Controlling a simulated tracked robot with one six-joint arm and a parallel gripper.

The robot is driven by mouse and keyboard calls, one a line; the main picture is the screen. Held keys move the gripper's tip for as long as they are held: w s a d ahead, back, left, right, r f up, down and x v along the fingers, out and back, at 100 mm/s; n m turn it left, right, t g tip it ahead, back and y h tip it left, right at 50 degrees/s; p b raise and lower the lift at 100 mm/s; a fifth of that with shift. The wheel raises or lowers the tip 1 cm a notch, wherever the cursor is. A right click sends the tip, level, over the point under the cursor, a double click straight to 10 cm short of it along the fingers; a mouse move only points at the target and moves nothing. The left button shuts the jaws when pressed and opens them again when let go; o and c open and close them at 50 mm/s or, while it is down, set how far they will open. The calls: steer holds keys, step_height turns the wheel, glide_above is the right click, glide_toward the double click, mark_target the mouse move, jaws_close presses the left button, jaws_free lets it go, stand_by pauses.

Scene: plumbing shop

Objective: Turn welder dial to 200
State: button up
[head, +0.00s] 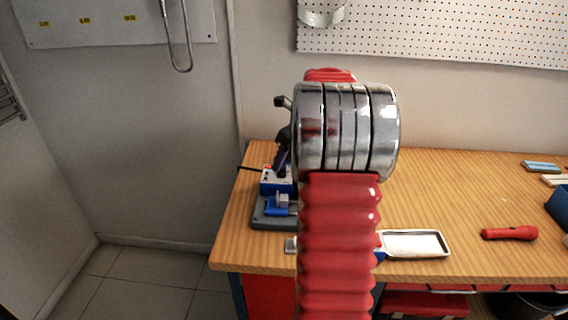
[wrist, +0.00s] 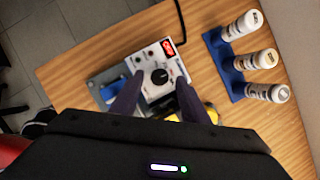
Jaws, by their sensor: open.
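The welder (wrist: 148,62) is a small box with a white panel and a red lit display (wrist: 168,46), whose digits are too blurred to read. Its round black dial (wrist: 160,76) has a light pointer mark. In the wrist view my gripper (wrist: 159,80) is open, with one dark finger on each side of the dial. I cannot tell whether the fingers touch it. In the head view the welder (head: 270,181) shows at the bench's left end, partly hidden by my arm, which also hides most of the gripper.
A grey base with a blue fixture (head: 277,207) stands at the welder's front. In the wrist view, several white bottles (wrist: 264,60) stand in a blue rack to the right. A metal tray (head: 414,244) and a red flashlight (head: 509,233) lie on the wooden bench (head: 450,195).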

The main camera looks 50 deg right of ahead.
steer(key=shift+x, duration=1.05)
steer(key=shift+c, duration=0.5)
steer(key=c, duration=0.9)
steer(key=shift+d, duration=0.2)
steer(key=shift+a, duration=0.1)
